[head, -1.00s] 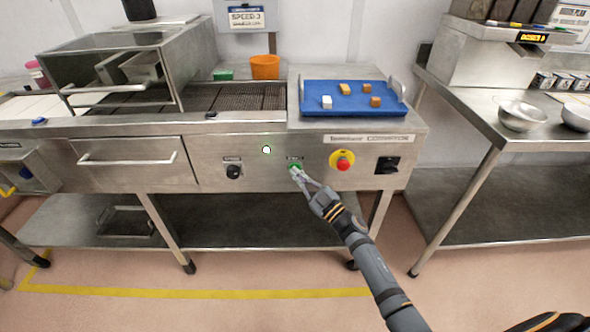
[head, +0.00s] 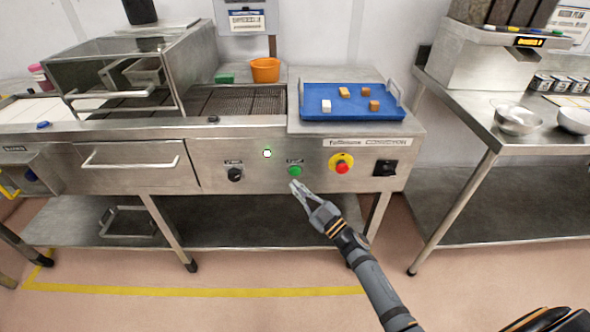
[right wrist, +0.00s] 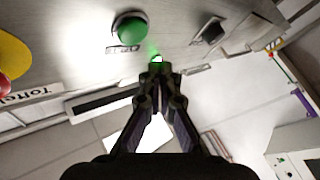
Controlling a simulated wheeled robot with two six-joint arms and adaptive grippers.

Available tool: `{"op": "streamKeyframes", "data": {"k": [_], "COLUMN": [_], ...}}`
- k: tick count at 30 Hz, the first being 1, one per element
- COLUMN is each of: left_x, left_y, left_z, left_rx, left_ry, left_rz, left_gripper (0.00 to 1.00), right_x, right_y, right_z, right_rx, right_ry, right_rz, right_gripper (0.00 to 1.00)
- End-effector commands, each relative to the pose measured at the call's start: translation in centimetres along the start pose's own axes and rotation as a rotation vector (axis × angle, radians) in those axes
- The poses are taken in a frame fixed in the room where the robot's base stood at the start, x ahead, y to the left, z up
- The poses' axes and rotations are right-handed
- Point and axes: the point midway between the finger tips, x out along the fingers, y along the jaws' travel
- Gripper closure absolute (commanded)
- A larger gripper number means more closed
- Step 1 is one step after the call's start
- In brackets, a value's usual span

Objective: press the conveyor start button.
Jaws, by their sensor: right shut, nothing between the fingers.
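The green start button (head: 295,170) is on the steel front panel of the conveyor, between a black knob and a red stop button. It also shows in the right wrist view (right wrist: 129,29), up and left of my fingertips. My right gripper (head: 294,185) is shut and empty. In the head view its tips lie just below the button and seem apart from it. In the right wrist view the closed fingertips (right wrist: 157,64) sit beside a small bright green-lit spot. My left gripper is not in view.
A black speed knob (head: 235,174) is left of the button. A red stop button on a yellow plate (head: 341,163) and a black switch (head: 385,168) are to the right. A blue tray (head: 352,112) with several small blocks lies above. Floor space in front is clear.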

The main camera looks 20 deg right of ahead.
Motion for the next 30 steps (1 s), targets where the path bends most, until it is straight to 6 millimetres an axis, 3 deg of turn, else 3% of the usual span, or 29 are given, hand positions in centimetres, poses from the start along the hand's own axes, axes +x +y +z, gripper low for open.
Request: {"op": "streamKeyframes", "data": {"k": [9, 30], "left_x": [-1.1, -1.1], "left_y": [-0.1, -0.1], "left_z": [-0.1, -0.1], "left_rx": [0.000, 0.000], "left_ry": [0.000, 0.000], "left_rz": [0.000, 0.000], "left_gripper": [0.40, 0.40], "right_x": [-1.5, -1.6], "right_y": [-1.1, -1.1], "right_z": [-1.2, -1.1], "right_rx": [-0.001, -0.001], "right_ry": [0.000, 0.000], "right_rz": [0.000, 0.000], "right_gripper": [1.00, 1.00]}}
